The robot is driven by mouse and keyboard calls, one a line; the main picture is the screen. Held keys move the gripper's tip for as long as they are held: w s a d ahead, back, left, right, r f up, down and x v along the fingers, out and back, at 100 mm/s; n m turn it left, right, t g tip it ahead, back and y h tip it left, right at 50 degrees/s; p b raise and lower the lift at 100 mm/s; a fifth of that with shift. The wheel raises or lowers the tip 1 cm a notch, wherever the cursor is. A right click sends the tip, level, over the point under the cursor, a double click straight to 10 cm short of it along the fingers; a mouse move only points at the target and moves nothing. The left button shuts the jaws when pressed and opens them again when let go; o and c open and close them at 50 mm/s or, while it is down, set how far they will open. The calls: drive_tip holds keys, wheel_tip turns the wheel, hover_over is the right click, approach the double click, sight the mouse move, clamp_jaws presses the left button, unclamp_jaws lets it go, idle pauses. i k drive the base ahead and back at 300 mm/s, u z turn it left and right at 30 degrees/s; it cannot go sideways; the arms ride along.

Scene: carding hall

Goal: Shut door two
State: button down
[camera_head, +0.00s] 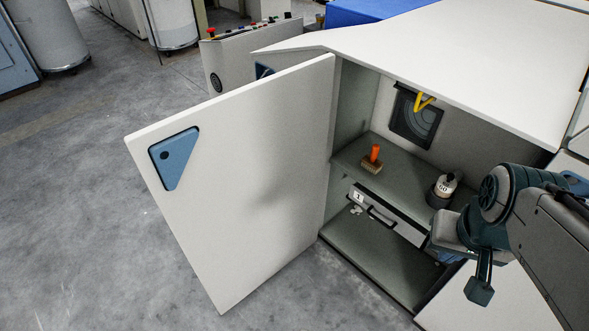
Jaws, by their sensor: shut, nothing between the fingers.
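A large white door (250,170) stands wide open, swung out to the left of a white cabinet (440,45). It has a blue triangular plate (174,157) with a dark round spot near its free upper corner. I see no number on this door. My gripper (480,290) is at the lower right, in front of the cabinet's right side, pointing down. It is shut and empty, well apart from the door. My arm hides the right part of the cabinet opening.
Inside the cabinet, a shelf (400,190) bears a brush with an orange handle (373,158) and a small bottle (445,185). A drawer with a dark handle (381,217) sits below. A control panel (240,55) stands behind the door. Grey floor (90,220) at left is clear.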

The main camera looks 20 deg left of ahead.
sight(237, 175)
drive_tip(key=z, duration=3.05)
drive_tip(key=k, duration=2.7)
drive_tip(key=u, duration=1.6)
drive_tip(key=k, duration=0.55)
drive_tip(key=z, duration=0.35)
